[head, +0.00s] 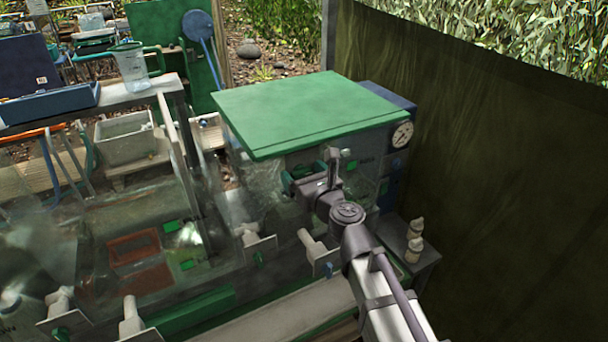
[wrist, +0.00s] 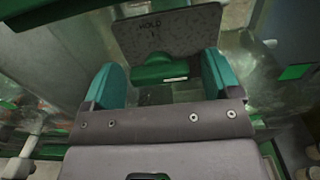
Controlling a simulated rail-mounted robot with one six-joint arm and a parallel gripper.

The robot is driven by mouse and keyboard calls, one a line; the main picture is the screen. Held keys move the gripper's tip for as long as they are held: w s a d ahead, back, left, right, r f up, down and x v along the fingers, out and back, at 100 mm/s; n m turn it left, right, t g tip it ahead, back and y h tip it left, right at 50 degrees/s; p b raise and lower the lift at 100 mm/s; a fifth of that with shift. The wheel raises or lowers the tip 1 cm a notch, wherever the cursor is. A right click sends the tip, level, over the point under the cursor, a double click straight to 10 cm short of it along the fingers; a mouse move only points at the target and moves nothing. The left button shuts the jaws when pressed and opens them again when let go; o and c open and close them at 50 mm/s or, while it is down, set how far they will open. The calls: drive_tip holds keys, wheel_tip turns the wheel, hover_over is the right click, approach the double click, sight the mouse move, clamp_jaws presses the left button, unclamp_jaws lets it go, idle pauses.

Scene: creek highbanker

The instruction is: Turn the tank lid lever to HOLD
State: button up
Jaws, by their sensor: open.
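The tank lid (head: 310,110) is a flat green panel on top of the tank at centre right in the head view. In the wrist view a grey plate (wrist: 190,35) marked HOLD stands ahead of my gripper. The green lever (wrist: 152,70) sits at the plate's lower edge, with a small pale mark on it. My gripper (wrist: 161,64) is open, its teal fingers on either side of the lever in the picture; I cannot tell whether they touch it. In the head view my gripper (head: 298,180) is at the tank's front, below the lid's edge, and the lever is hidden.
A pressure gauge (head: 402,134) is on the blue box right of the tank. Small bottles (head: 415,240) stand on a side ledge by the dark wall (head: 510,170). Several white handles (head: 313,246) line the trough front. A clear jug (head: 132,67) stands on the shelf at left.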

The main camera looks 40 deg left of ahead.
drive_tip(key=shift+c, duration=0.2)
drive_tip(key=c, duration=0.9)
drive_tip(key=shift+n, duration=0.4)
drive_tip(key=n, duration=0.3)
drive_tip(key=shift+n, duration=0.4)
drive_tip(key=n, duration=0.4)
drive_tip(key=shift+n, duration=0.3)
drive_tip(key=n, duration=0.8)
drive_tip(key=shift+n, duration=0.3)
